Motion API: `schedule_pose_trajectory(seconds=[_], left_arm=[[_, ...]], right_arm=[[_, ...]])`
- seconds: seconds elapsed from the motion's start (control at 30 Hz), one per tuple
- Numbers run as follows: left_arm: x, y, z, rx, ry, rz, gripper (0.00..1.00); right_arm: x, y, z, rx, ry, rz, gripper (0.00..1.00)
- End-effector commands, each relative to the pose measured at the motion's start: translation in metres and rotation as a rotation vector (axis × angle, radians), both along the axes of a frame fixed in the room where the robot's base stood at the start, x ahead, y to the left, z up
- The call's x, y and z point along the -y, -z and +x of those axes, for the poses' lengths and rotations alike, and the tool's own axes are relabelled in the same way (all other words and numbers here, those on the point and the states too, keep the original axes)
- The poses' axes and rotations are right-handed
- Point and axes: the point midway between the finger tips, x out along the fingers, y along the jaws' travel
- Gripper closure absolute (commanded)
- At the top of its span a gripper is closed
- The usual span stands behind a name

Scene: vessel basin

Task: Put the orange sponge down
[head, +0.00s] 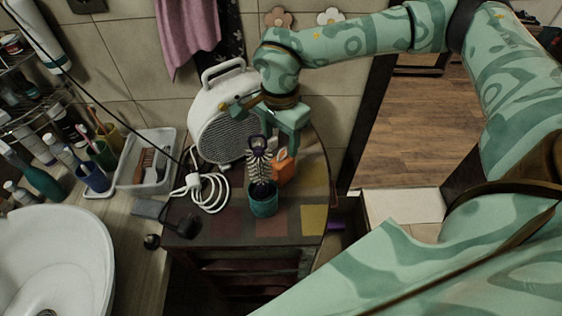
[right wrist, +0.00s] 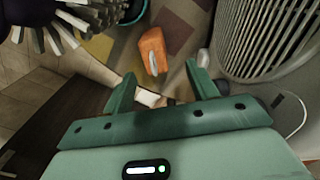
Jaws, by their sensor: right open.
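The orange sponge (head: 285,168) rests on the patchwork top of the small cabinet, just right of a teal cup (head: 263,203) that holds a brush. It also shows in the right wrist view (right wrist: 153,48), beyond the fingertips. My right gripper (head: 287,146) is above and behind the sponge, near the white fan heater. In the right wrist view its fingers (right wrist: 160,82) are spread with nothing between them, and the sponge appears clear of them. My left gripper is not in view.
The white fan heater (head: 222,112) stands close left of my right gripper. The brush (head: 260,165) rises from the teal cup. A coiled white cable (head: 208,192) lies left of it. The cabinet's front right corner (head: 313,218) is bare.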

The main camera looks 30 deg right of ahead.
Motion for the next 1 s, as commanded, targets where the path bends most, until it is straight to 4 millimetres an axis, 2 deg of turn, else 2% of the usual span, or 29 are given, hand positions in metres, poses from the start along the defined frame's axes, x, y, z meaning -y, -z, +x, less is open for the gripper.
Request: schedule_pose_trajectory(seconds=[0.2,0.43,0.73,0.9,0.97,1.0], left_arm=[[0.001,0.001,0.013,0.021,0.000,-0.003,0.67],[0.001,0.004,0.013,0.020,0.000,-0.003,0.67],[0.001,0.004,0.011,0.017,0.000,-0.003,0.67],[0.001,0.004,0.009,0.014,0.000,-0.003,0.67],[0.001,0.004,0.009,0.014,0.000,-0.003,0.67],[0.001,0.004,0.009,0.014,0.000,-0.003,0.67]], right_arm=[[0.000,0.019,-0.003,-0.002,0.000,0.001,0.42],[-0.001,0.056,-0.007,-0.002,0.000,0.001,0.42],[-0.001,0.062,-0.007,0.000,0.000,0.001,0.42],[-0.001,0.062,-0.007,0.000,0.000,0.001,0.89],[-0.001,0.062,-0.007,0.000,0.000,0.001,0.89],[-0.001,0.061,-0.007,0.000,0.000,0.001,0.93]])
